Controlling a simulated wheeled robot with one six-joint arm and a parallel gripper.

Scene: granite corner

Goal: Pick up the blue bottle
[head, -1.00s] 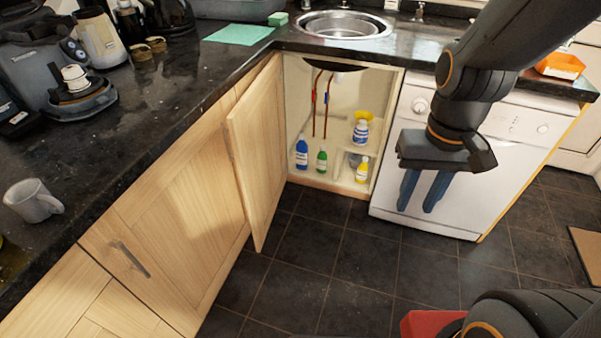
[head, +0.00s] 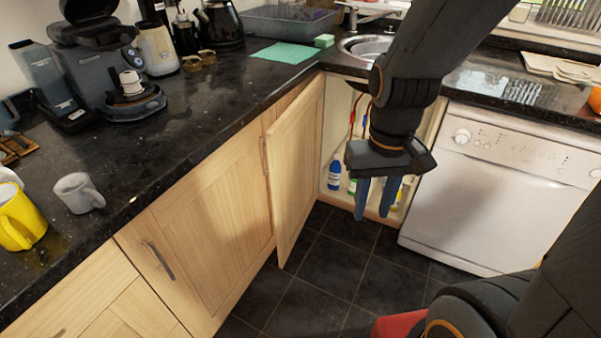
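The blue bottle (head: 334,176) stands upright on the floor of the open cupboard under the sink, at its left side. It looks small and has a pale label. My gripper (head: 376,200) points down in front of the cupboard opening, to the right of the bottle in the picture and nearer to me. Its two blue-grey fingers are apart with nothing seen between them. A green bottle (head: 352,185) stands just right of the blue one. A yellow bottle (head: 398,196) is partly hidden behind my gripper. My arm hides much of the cupboard's inside.
The wooden cupboard door (head: 297,165) stands open left of the opening. A white dishwasher (head: 500,190) is on the right. The dark worktop (head: 190,120) holds a grey mug (head: 78,192), a yellow mug (head: 20,220) and appliances.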

